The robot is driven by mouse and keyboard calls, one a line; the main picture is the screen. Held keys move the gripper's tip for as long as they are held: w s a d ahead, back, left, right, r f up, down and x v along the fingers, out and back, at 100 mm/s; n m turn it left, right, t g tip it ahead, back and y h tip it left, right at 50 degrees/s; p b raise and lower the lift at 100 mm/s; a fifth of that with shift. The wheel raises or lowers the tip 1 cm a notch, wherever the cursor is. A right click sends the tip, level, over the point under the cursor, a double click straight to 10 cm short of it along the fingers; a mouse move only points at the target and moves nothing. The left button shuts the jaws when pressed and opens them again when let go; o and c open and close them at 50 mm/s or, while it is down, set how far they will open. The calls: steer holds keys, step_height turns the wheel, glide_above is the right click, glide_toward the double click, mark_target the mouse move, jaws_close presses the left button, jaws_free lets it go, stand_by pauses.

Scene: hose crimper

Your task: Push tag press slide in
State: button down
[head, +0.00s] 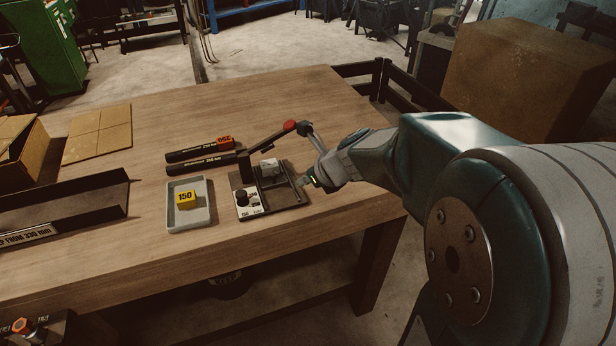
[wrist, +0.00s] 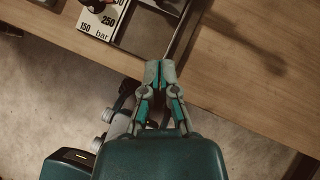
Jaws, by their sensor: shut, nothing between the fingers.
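The tag press (head: 284,198) sits near the table's front edge, with a dark base and a raised lever ending in a red knob (head: 290,126). A grey block (head: 268,166) sits on the press; I cannot tell for sure which part is the slide. Its pressure dial (head: 243,197) and bar scale also show in the wrist view (wrist: 100,22). My gripper (head: 306,182) is at the press's right side. In the wrist view its fingertips (wrist: 160,70) are together and empty, close to the end of a dark press rail (wrist: 182,32). Contact is unclear.
A grey tray (head: 205,222) holding a yellow 150 tag (head: 186,200) lies left of the press. Two black hoses (head: 195,165) lie behind it, one with an orange tag (head: 225,141). A dark trough (head: 75,205) is further left. The table's back middle (head: 260,100) is clear.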

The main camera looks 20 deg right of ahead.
mark_target(275, 173)
steer(key=shift+x, duration=2.65)
steer(key=shift+w+a+f, duration=0.1)
steer(key=shift+w+a, duration=0.35)
steer(key=shift+w, duration=0.45)
steer(key=shift+w+a+f, duration=0.1)
steer(key=shift+w+a, duration=0.3)
steer(key=shift+w, duration=0.45)
steer(key=shift+w, duration=0.15)
steer(key=shift+w+a, duration=0.1)
steer(key=shift+w, duration=0.3)
steer(key=shift+w+r, duration=0.2)
steer(key=shift+w, duration=0.15)
steer(key=shift+w+a, duration=0.1)
steer(key=shift+w, duration=0.1)
steer(key=shift+s+f, duration=0.1)
